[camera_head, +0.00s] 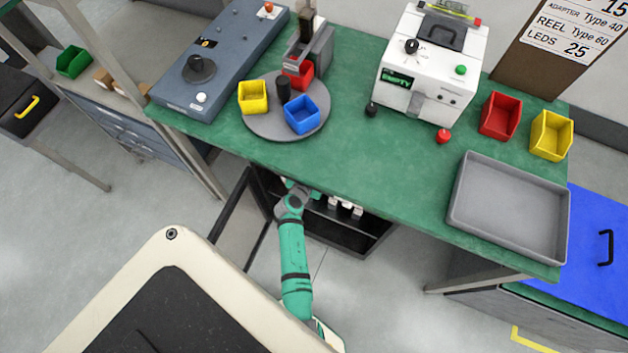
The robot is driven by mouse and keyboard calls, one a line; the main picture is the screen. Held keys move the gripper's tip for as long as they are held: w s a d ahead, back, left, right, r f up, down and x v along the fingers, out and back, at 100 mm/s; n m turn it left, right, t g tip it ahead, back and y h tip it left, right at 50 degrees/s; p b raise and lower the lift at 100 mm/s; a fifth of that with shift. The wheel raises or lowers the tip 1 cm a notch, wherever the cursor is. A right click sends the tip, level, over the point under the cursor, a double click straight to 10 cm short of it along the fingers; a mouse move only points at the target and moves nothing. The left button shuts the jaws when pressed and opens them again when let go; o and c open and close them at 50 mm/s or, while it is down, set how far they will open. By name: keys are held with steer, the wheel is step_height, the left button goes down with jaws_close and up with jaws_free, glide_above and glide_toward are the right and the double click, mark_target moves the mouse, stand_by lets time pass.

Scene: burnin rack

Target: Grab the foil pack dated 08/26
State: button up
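No foil pack with a readable date 08/26 shows. Small white items (345,208) are inside the dark open cabinet (352,238) under the green workbench, too small to identify or read. My green arm reaches to the cabinet opening, and its wrist end passes under the bench's front edge, left of the white items. My gripper's fingers are hidden there, so I cannot see whether they hold anything.
The cabinet door (243,222) stands open left of my arm. The green bench top (350,150) overhangs the opening. On it are a round turntable (262,125) with small bins, a white machine (433,60) and a grey tray (510,208). Floor is clear right of my arm.

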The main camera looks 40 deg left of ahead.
jaws_close()
steer(key=shift+r, duration=0.15)
